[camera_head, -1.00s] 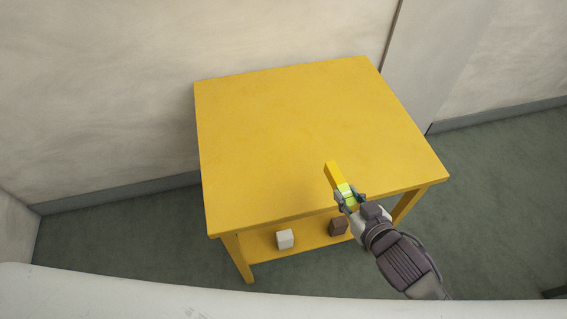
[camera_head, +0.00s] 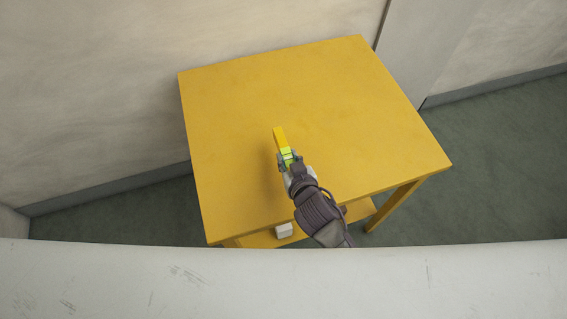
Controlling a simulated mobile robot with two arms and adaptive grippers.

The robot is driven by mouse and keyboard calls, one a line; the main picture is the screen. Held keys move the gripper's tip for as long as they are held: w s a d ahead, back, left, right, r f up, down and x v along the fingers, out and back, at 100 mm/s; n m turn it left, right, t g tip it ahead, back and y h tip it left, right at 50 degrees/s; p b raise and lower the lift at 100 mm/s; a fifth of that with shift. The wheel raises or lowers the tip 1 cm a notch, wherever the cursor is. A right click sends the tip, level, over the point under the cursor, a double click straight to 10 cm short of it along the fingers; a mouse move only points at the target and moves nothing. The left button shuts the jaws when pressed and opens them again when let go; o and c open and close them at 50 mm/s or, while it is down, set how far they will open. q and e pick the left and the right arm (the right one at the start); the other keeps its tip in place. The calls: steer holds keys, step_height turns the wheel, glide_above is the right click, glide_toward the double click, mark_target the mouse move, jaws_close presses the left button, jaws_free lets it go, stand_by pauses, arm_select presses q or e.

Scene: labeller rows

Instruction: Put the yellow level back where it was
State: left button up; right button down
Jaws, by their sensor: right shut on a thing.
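The yellow level (camera_head: 280,138) is a short yellow bar with a bright green part, in my right gripper (camera_head: 287,160). The gripper is shut on its near end, around the green part. The level points away from me, over the front-middle part of the yellow table's top (camera_head: 330,100). I cannot tell for sure whether it touches the tabletop or hangs just above it. My left gripper is not in view.
The rest of the tabletop is bare. A white block (camera_head: 284,230) sits on the table's lower shelf (camera_head: 258,239). A brown object there is mostly hidden behind my right arm. A wall (camera_head: 90,90) stands behind the table.

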steer(key=shift+w+a+f, duration=0.3)
steer(key=shift+w+a, duration=0.05)
steer(key=shift+a, duration=0.1)
steer(key=shift+a+f, duration=0.15)
step_height(320, 180, down, 3)
steer(key=shift+f, duration=0.6)
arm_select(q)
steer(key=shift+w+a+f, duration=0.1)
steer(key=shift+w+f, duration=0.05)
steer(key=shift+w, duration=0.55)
arm_select(e)
steer(key=c, duration=0.9)
jaws_free()
